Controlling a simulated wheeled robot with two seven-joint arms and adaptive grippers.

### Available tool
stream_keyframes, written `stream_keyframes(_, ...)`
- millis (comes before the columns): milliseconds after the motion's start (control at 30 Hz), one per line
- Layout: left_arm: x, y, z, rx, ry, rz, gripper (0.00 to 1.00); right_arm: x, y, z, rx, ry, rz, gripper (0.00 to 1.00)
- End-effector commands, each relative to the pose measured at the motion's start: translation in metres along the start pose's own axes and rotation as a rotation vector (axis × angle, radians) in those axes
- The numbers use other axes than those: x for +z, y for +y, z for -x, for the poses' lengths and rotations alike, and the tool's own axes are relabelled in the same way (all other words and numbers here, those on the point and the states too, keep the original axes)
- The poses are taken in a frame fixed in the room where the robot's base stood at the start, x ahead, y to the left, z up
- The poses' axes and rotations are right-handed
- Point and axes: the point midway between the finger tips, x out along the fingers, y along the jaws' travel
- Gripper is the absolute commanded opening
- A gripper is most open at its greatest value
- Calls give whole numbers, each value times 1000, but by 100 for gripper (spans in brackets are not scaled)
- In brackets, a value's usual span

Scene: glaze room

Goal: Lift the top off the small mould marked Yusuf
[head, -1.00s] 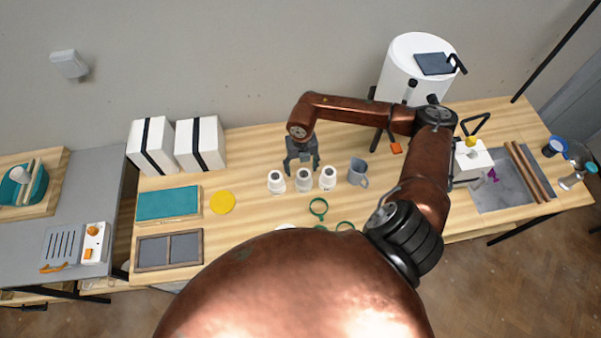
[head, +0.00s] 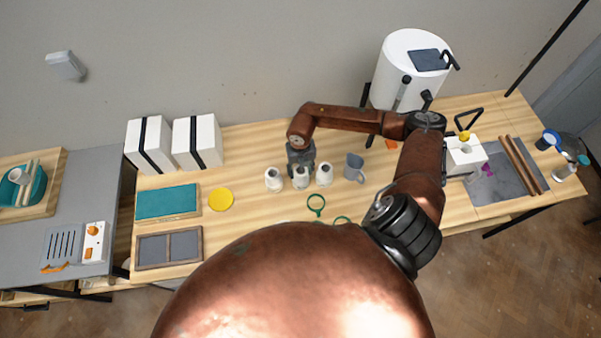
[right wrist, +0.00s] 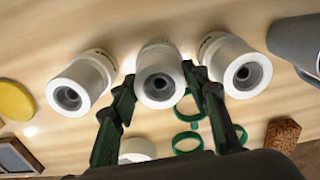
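Three small white moulds stand in a row on the wooden table: a left one (head: 274,180), a middle one (head: 301,182) and a right one (head: 324,174). In the right wrist view they show as the left mould (right wrist: 82,82), the middle mould (right wrist: 160,75) and the right mould (right wrist: 235,65), each with a round grey opening. Dark lettering shows on them but is too small to read. My right gripper (head: 300,160) is at the middle mould. In the wrist view its open fingers (right wrist: 158,88) straddle that mould, with small gaps visible. My left gripper is not in view.
A grey-blue mug (head: 354,168) stands just right of the moulds. Green rings (head: 316,203) lie in front; a yellow disc (head: 221,199) lies left. Two strapped white blocks (head: 197,143) stand behind left. A white kiln-like cylinder (head: 408,70) stands back right.

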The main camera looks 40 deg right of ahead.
Motion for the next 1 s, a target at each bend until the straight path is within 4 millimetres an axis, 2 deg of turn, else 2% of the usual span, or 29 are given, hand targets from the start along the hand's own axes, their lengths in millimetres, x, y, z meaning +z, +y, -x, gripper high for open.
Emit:
stream_keyframes(400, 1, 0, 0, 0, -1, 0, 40, 0, 0, 0, 0, 0, 0, 14)
stream_keyframes(767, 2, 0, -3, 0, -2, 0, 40, 1, 0, 6, 1, -2, 1, 13)
stream_keyframes(1000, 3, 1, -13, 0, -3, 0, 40, -3, 0, 35, 0, -3, 3, 13)
